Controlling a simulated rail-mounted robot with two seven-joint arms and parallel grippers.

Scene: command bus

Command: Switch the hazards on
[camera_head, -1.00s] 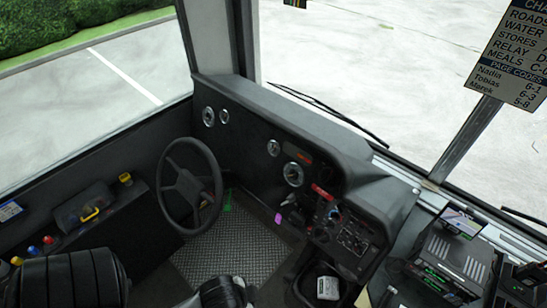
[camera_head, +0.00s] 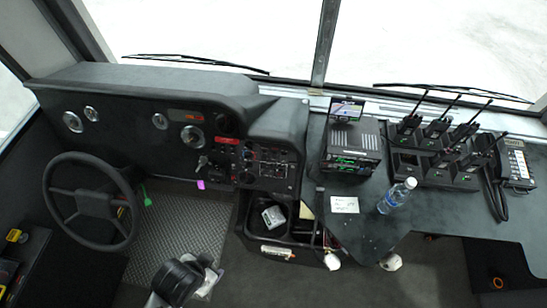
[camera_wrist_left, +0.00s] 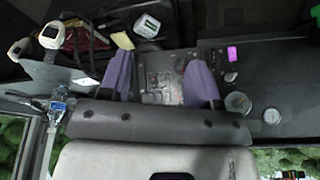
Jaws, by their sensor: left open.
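The dashboard switch panel (camera_head: 272,168) is on the dash right of the steering wheel, with several small knobs and switches. A red strip (camera_head: 228,140) and a key (camera_head: 203,162) are left of it. I cannot tell which control is the hazard switch. My left gripper (camera_wrist_left: 160,78) is open and empty in the left wrist view. Its two purple fingers point toward the panel, which shows between them (camera_wrist_left: 165,90). I cannot tell how far they are from it. The left fingers do not show clearly in the head view. My right gripper is not in view.
The steering wheel (camera_head: 93,203) is at the left. A pink tag (camera_head: 201,185) hangs below the dash. Right of the panel are a radio unit (camera_head: 352,147), a water bottle (camera_head: 397,195), several handheld radios (camera_head: 440,140) and a phone (camera_head: 515,165). An open bin (camera_head: 262,240) is below the panel.

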